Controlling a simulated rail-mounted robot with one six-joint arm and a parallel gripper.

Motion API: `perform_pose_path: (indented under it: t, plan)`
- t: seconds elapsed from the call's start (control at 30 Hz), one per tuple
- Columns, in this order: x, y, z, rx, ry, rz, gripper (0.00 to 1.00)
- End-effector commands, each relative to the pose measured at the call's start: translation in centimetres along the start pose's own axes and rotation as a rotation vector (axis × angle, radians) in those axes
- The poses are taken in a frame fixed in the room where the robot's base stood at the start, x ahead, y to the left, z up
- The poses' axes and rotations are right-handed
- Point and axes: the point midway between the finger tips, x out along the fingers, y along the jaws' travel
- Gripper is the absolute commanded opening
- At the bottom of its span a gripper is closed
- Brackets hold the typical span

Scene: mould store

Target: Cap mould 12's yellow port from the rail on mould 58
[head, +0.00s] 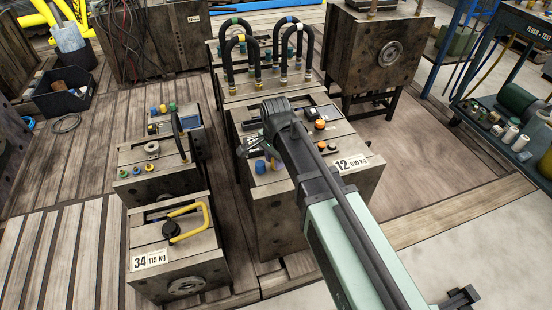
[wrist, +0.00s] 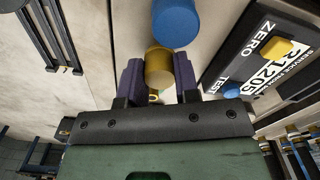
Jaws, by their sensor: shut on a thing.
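Mould 12 (head: 262,205), a dark block with a pale top and a "12 616 kg" label (head: 350,163), stands at the centre of the head view. My gripper (head: 253,152) is low over the left part of its top. In the wrist view the two purple fingers (wrist: 158,80) are shut on a yellow cap (wrist: 158,66). A small yellow ring (wrist: 155,98) shows just behind the cap; I cannot tell if they touch. A blue cap or plug (wrist: 176,22) is beside it. I cannot make out a 58 label.
A dark panel (wrist: 262,62) marked ZERO and TEST, with a yellow button, lies right of the fingers. Black hoops (head: 240,55) rise behind mould 12. Left are mould 34 (head: 178,262) with a yellow handle and a block with coloured caps (head: 158,175).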

Motion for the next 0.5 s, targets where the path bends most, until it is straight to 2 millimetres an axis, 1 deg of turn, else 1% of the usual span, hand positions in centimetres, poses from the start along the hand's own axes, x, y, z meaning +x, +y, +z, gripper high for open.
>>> perform_pose_path:
  t: [0.03, 0.2, 0.5]
  plan:
    - [-0.01, 0.00, 0.00, 0.000, 0.000, 0.000, 0.34]
    - [-0.01, 0.00, 0.00, 0.000, 0.000, 0.000, 0.59]
    - [-0.29, 0.00, 0.00, 0.000, 0.000, 0.000, 0.59]
